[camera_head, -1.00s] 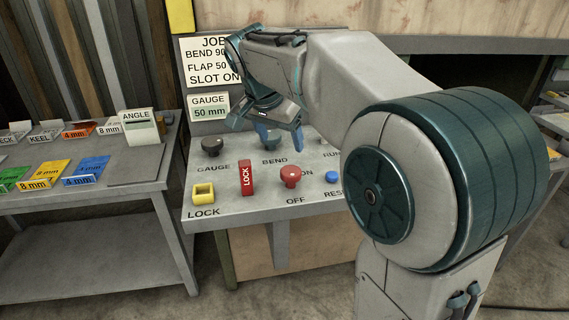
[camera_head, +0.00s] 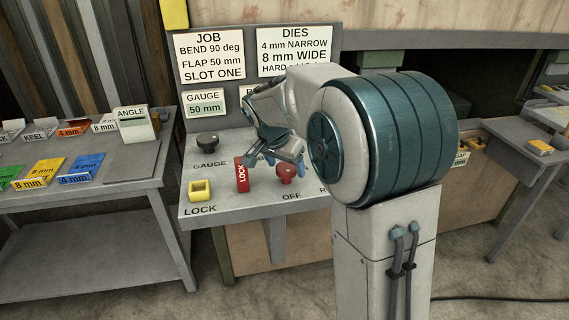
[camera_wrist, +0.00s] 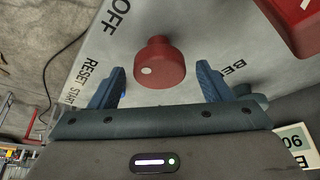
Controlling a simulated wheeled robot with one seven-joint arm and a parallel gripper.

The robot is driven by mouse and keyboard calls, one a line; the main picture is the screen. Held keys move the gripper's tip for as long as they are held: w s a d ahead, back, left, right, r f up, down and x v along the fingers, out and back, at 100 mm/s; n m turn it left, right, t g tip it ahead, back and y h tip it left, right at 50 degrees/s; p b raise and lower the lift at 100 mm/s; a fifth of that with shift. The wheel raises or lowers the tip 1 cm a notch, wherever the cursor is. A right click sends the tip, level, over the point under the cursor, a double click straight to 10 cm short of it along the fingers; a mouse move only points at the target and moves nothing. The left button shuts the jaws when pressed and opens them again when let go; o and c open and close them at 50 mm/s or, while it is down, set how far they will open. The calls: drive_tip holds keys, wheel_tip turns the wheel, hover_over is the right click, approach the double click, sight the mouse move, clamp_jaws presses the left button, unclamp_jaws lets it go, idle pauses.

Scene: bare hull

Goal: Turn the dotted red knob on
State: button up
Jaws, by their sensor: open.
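The red knob (camera_head: 287,173) stands on the grey control panel, above the word OFF. In the wrist view the red knob (camera_wrist: 160,64) shows a pale dot on its face, on the side towards OFF. My gripper (camera_head: 287,158) is above and behind the knob in the head view. In the wrist view my gripper (camera_wrist: 161,86) is open, with one blue finger on each side of the knob's near edge and a gap on both sides. It does not hold the knob. The ON label is hidden.
A red LOCK block (camera_head: 242,174) stands close left of the knob. A yellow square socket (camera_head: 200,191) and a dark GAUGE knob (camera_head: 207,139) are further left. Job and dies signs (camera_head: 297,51) stand behind. The side table (camera_head: 60,195) is at left.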

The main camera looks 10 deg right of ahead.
drive_tip(key=shift+f, duration=0.1)
drive_tip(key=c, duration=1)
drive_tip(key=n+t+y+b, duration=0.1)
drive_tip(key=n, duration=0.3)
drive_tip(key=shift+d, duration=0.15)
drive_tip(key=n+y, duration=0.2)
drive_tip(key=n, duration=0.3)
drive_tip(key=shift+d, duration=0.15)
drive_tip(key=n+y+b, duration=0.1)
drive_tip(key=n+y, duration=0.1)
drive_tip(key=n, duration=0.2)
drive_tip(key=shift+d+f+n+b, duration=0.1)
drive_tip(key=shift+n+b, duration=0.2)
drive_tip(key=shift+n, duration=0.1)
drive_tip(key=shift+n+g+y+b, duration=0.4)
drive_tip(key=shift+n+y+b, duration=0.3)
drive_tip(key=shift+n, duration=1.3)
